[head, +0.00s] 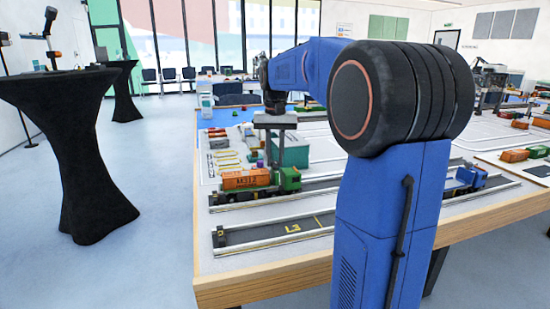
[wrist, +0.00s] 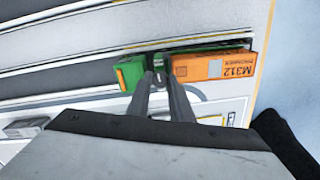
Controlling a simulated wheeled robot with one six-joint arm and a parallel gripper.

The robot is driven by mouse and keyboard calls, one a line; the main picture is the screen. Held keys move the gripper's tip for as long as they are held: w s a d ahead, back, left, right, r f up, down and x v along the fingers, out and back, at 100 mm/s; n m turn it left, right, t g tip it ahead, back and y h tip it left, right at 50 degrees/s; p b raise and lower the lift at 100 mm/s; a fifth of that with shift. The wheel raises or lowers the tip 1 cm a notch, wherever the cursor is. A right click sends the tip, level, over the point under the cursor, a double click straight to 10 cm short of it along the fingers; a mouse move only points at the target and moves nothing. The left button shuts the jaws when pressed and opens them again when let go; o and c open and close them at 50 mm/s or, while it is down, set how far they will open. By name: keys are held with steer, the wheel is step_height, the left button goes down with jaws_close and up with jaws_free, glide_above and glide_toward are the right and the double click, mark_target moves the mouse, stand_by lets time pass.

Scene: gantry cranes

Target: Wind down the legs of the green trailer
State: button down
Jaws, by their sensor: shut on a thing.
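The green trailer (wrist: 208,49) carries an orange container (wrist: 213,66) marked M312. In the head view the orange container (head: 246,179) sits behind a green truck cab (head: 289,180) on the near side of the table. The cab (wrist: 131,72) is at the left in the wrist view. My gripper (wrist: 159,73) reaches down into the gap between cab and container, its fingers close together on a small part at the trailer's front. That part is mostly hidden by the fingers. In the head view my gripper (head: 268,163) is above the same gap. The trailer's legs cannot be made out.
A lane marked L3 (head: 292,227) lies empty in front of the truck. A blue truck (head: 466,180) stands farther right. Small containers (head: 219,143) stand behind on the table (head: 262,287). A black-draped standing table (head: 70,150) is at the left.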

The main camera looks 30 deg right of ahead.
mark_target(276, 162)
steer(key=shift+f+m, duration=0.1)
steer(key=shift+m, duration=0.6)
steer(key=c, duration=1.6)
jaws_free()
steer(key=shift+o, duration=0.2)
step_height(276, 162, up, 17)
steer(key=shift+r, duration=0.2)
